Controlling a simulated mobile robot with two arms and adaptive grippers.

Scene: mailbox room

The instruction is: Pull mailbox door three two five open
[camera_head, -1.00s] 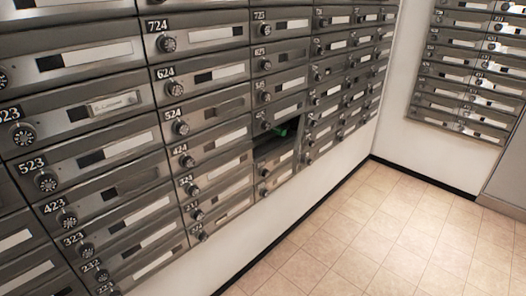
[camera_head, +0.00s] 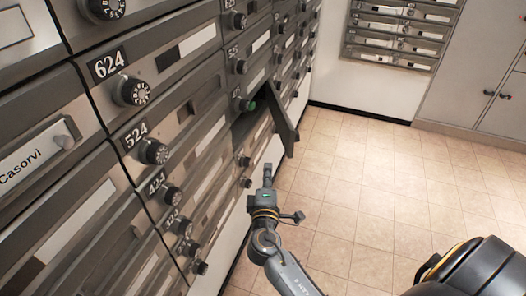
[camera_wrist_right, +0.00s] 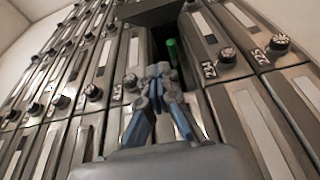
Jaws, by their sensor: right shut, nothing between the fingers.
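A mailbox door (camera_head: 282,117) stands swung out from the wall in the head view, beside a dark open compartment. A green object (camera_head: 248,105) shows at that compartment; in the wrist view it is a green cylinder (camera_wrist_right: 172,52) in the dark opening. The number on this box is not legible, so I cannot tell whether it is 325. My right gripper (camera_head: 267,172) is shut and empty, below and left of the open door, apart from it in the head view. In the wrist view its fingertips (camera_wrist_right: 158,70) are together before the opening. My left gripper is not in view.
Closed mailboxes with round dials, such as 624 (camera_head: 133,91) and 524 (camera_head: 154,152), line the left wall. More mailboxes (camera_head: 395,38) hang at the back. Grey cabinets (camera_head: 485,85) stand at the right. The tiled floor (camera_head: 380,195) is clear.

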